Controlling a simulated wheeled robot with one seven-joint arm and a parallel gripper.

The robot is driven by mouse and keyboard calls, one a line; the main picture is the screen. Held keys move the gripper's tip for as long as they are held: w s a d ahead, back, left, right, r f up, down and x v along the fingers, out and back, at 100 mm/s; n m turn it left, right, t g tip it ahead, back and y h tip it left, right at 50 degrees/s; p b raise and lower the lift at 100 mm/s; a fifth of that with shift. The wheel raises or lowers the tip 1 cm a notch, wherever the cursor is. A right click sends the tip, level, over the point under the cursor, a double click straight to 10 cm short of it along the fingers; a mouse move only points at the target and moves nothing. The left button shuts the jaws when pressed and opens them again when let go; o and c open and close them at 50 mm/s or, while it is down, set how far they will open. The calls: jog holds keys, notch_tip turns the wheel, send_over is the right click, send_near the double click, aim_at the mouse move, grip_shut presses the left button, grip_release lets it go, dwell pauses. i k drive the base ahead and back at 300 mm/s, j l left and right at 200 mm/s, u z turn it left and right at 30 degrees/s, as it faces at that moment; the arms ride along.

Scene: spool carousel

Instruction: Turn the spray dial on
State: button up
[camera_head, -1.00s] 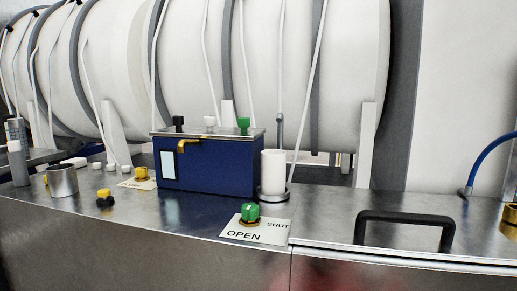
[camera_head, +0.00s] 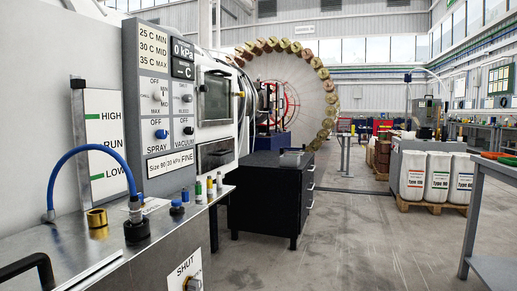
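The control panel (camera_head: 168,90) stands on the left in the head view, seen at a slant. The spray dial (camera_head: 161,134) is a small blue knob low on this panel. OFF is printed above it and SPRAY below it. Its exact pointer angle is too small to tell. A black vacuum dial (camera_head: 188,130) sits just right of it. A grey dial (camera_head: 158,95) with OFF, MIN, MID and MAX marks sits above. My gripper is not in view.
A metal counter (camera_head: 70,255) with a blue hose (camera_head: 90,149), a brass ring (camera_head: 97,217) and a black-and-blue fitting (camera_head: 136,222) lies in front of the panel. A black cabinet (camera_head: 265,195) stands beyond it. The floor (camera_head: 340,240) to the right is open.

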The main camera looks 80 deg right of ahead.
aim_at(160, 134)
jog(key=z, duration=2.25)
jog(key=i+l, duration=0.45)
jog(key=u, duration=0.05)
